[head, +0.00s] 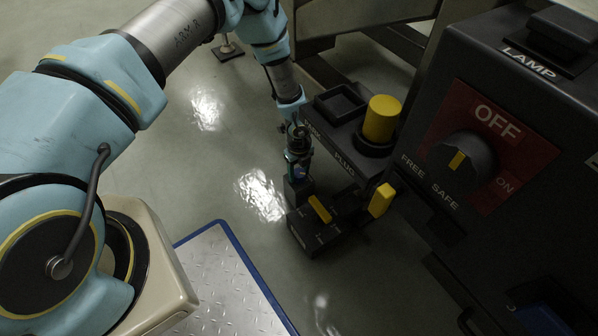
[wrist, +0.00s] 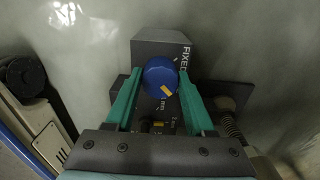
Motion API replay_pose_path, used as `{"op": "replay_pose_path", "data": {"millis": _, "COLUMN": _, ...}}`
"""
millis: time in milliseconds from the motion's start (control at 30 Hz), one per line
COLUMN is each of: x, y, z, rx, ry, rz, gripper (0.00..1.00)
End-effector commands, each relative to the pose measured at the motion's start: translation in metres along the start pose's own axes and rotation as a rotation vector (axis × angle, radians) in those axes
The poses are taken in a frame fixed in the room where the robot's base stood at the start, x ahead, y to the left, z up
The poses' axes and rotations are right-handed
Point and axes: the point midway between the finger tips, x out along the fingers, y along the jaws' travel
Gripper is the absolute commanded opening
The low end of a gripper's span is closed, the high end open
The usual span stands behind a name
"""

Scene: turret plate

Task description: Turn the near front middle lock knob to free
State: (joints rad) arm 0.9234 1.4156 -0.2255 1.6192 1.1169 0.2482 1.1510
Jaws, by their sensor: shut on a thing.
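A round blue knob (wrist: 160,77) with a small yellow mark on its near side sits on a dark block (wrist: 160,51). The block has the white word "FIXED" and smaller lettering that I cannot fully read. My gripper (wrist: 160,80) has its two green fingers on either side of the knob, shut on it. In the head view my gripper (head: 298,165) is low, at the end of the reaching arm, beside a dark box. The knob is mostly hidden there by the gripper.
Close by are a dark box with a yellow bar (head: 320,208), another yellow handle (head: 381,200) and a yellow cylinder (head: 382,120). At right a large dark cabinet carries a black knob (head: 461,158) on a red OFF/ON plate. The floor left of the gripper is clear.

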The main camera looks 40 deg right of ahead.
Motion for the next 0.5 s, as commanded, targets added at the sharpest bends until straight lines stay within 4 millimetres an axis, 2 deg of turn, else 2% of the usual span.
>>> {"op": "replay_pose_path", "data": {"millis": 133, "x": -0.0001, "y": 0.0000, "z": 0.0002, "rx": 0.002, "ry": -0.001, "rz": 0.000, "gripper": 0.00}}
{"op": "replay_pose_path", "data": {"millis": 167, "x": -0.0001, "y": 0.0000, "z": 0.0002, "rx": 0.002, "ry": -0.001, "rz": 0.000, "gripper": 0.55}}
{"op": "replay_pose_path", "data": {"millis": 400, "x": 0.0000, "y": 0.0000, "z": 0.0001, "rx": 0.001, "ry": 0.000, "rz": 0.000, "gripper": 0.82}}
{"op": "replay_pose_path", "data": {"millis": 500, "x": 0.0000, "y": 0.0000, "z": 0.0000, "rx": 0.000, "ry": 0.000, "rz": 0.000, "gripper": 0.84}}
